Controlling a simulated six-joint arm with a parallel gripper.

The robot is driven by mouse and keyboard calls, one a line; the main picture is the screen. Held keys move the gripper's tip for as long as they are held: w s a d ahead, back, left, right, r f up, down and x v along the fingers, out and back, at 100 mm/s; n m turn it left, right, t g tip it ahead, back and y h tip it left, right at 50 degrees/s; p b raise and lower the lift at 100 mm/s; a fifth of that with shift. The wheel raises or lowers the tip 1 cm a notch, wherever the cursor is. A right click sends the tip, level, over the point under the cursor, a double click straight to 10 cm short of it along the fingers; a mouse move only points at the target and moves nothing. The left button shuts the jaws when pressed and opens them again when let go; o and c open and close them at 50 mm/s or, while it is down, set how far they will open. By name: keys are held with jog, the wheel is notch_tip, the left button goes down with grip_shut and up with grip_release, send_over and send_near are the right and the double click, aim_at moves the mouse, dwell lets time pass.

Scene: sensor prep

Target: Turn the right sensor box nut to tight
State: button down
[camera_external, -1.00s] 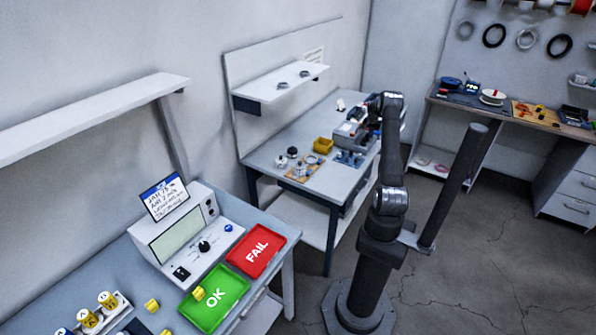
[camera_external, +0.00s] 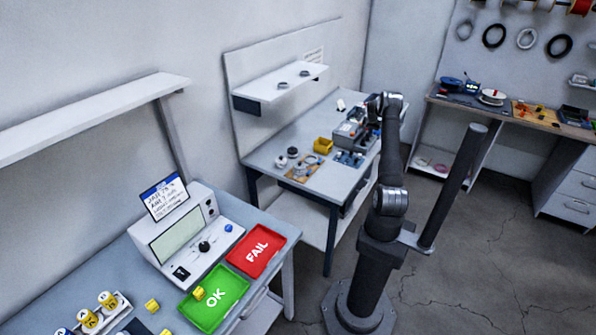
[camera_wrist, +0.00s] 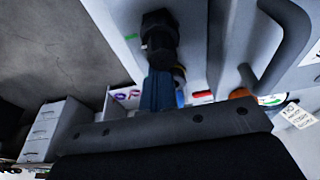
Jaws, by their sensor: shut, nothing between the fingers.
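In the external view, my gripper (camera_external: 374,108) is at the far end of the arm, low beside a grey box-like unit (camera_external: 346,136) on the back bench. Its fingertips are too small and too hidden to make out there. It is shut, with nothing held. In the wrist view, a dark nut-like fitting (camera_wrist: 159,38) stands out near a pale grey box surface (camera_wrist: 192,22), with a blue part (camera_wrist: 159,91) just below it. I cannot tell whether the gripper touches the fitting, or how far the nut is turned.
A yellow bin (camera_external: 322,145) and a wooden board (camera_external: 298,174) with small parts are on the back bench (camera_external: 318,187). A shelf (camera_external: 283,82) hangs above it. The front-left bench has a green OK tray (camera_external: 228,308) and a red FAIL tray (camera_external: 270,262).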

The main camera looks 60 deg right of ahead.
jog(key=shift+w, duration=1.1)
jog(key=shift+w+a, duration=0.1)
jog(key=shift+a, duration=0.2)
jog(key=shift+d+v, duration=0.25)
jog(key=shift+v, duration=0.7)
jog(key=shift+d+v, duration=0.2)
jog(key=shift+v, duration=0.8)
jog(key=shift+d+v, duration=0.25)
jog(key=shift+v, duration=0.7)
jog(key=shift+r, duration=0.25)
